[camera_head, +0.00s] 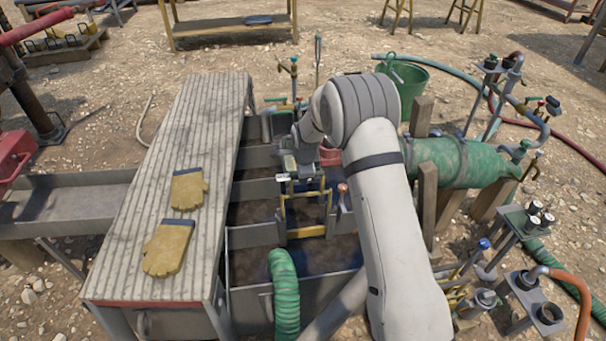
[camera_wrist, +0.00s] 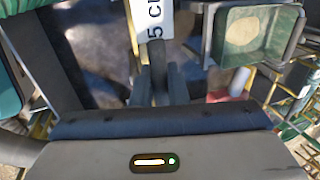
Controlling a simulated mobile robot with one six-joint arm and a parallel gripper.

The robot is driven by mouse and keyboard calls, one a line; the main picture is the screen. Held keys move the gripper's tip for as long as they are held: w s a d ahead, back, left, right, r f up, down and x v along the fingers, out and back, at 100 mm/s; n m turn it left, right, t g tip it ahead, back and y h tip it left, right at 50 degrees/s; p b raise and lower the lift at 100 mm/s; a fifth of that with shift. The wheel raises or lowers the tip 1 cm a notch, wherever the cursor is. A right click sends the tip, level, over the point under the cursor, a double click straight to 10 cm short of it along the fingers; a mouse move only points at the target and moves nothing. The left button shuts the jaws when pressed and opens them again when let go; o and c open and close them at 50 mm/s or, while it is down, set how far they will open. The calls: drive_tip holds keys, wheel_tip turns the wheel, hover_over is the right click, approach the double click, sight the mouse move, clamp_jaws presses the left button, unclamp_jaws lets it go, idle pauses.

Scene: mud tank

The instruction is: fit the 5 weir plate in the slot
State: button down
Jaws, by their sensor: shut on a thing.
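My gripper (camera_wrist: 160,75) is shut at the near end of a white plate-like piece marked "5 C…" (camera_wrist: 153,25), which fits the 5 weir plate. The rest of its marking runs out of the top of the wrist view. In the head view my gripper (camera_head: 303,176) is over the middle of the mud tank, at a yellow frame (camera_head: 306,232) across the tank. The arm and wrist hide most of the held plate there. I cannot tell whether the plate is in the slot or above it.
The tank's grey walls (camera_head: 255,234) divide it into muddy compartments. A ribbed walkway (camera_head: 160,210) with two yellow gloves (camera_head: 168,248) lies left. A green hose (camera_head: 284,290) enters at the front. A green tray-like box (camera_wrist: 255,35) is close right of the fingers.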

drive_tip(key=shift+f+b, duration=0.4)
drive_tip(key=shift+f, duration=0.6)
drive_tip(key=shift+f+b, duration=1.8)
drive_tip(key=shift+f, duration=0.7)
drive_tip(key=shift+f+b, duration=0.55)
drive_tip(key=shift+f, duration=0.15)
drive_tip(key=c, duration=1.3)
unclamp_jaws()
drive_tip(key=shift+c, duration=0.2)
drive_tip(key=p+v, duration=0.1)
drive_tip(key=v, duration=0.6)
drive_tip(key=shift+r+p, duration=0.35)
drive_tip(key=shift+r, duration=0.05)
drive_tip(key=shift+s, duration=0.1)
